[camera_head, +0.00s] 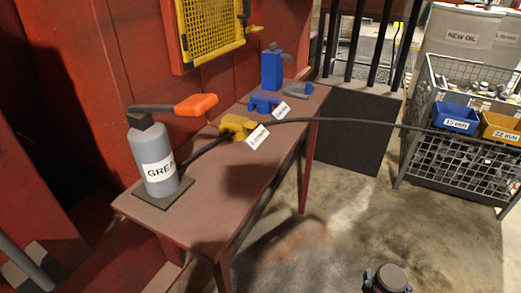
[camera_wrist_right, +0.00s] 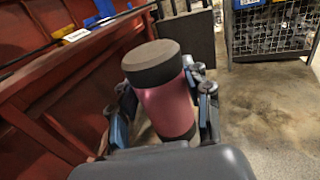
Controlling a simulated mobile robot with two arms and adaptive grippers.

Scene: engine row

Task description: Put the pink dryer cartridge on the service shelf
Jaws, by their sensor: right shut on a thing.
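The pink dryer cartridge (camera_wrist_right: 167,108) stands between the blue-padded fingers of my right gripper (camera_wrist_right: 163,115) in the right wrist view. It has a dark grey cap and a dark lower band, and leans slightly. My right gripper is shut on it. In the head view only the cartridge's dark cap (camera_head: 391,277) shows at the bottom edge, with a bit of my right gripper (camera_head: 386,288); the pink body is hidden. The red-brown service shelf (camera_head: 232,196) lies to the upper left of it, apart from it. My left gripper is not in view.
A grease bottle (camera_head: 157,163) stands on a dark pad at the shelf's near end. A wire bin (camera_head: 460,165) stands right. Some shelf surface is bare.

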